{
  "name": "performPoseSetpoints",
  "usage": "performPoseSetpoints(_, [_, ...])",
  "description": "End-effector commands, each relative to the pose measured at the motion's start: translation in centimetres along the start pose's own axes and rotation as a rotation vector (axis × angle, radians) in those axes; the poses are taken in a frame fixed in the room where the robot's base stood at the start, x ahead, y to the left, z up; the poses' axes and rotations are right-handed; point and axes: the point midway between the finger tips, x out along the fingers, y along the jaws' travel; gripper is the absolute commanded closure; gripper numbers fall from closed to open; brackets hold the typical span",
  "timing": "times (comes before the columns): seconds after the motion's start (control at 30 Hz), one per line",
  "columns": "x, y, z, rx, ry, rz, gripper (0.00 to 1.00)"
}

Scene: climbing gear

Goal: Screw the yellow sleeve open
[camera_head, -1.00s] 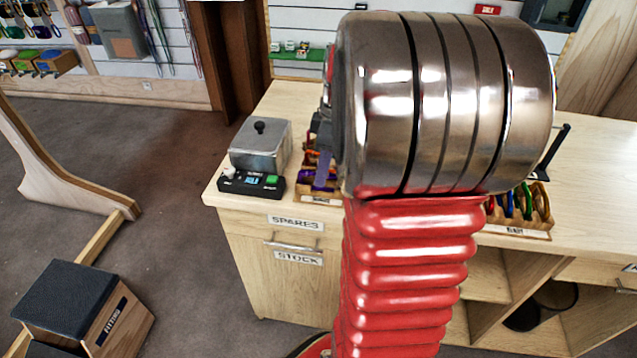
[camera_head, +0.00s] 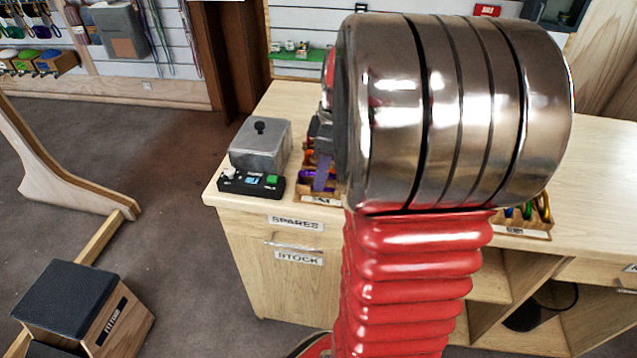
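The yellow sleeve cannot be made out; my arm's large metal joint and red ribbed link cover the middle of the bench. Coloured carabiners, orange and purple among them, stand in a left wooden rack (camera_head: 305,193), partly hidden by my arm. A right wooden rack (camera_head: 528,233) holds green, blue and gold carabiners, also partly hidden. Part of my gripper (camera_head: 321,150) seems to show as a dark grey piece at the left edge of the metal joint, over the left rack. Its fingertips are not clearly visible, so its opening and any hold cannot be told.
The pale wooden bench (camera_head: 290,100) has a grey lidded box (camera_head: 260,148) and a black device with a green button (camera_head: 252,184) at its left end. A wooden block with a dark top (camera_head: 65,300) stands on the floor at lower left.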

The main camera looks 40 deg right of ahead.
Motion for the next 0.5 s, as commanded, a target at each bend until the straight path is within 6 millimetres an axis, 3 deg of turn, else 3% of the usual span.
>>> performPoseSetpoints(0.5, [0.90, -0.10, 0.14, 0.000, 0.000, -0.003, 0.66])
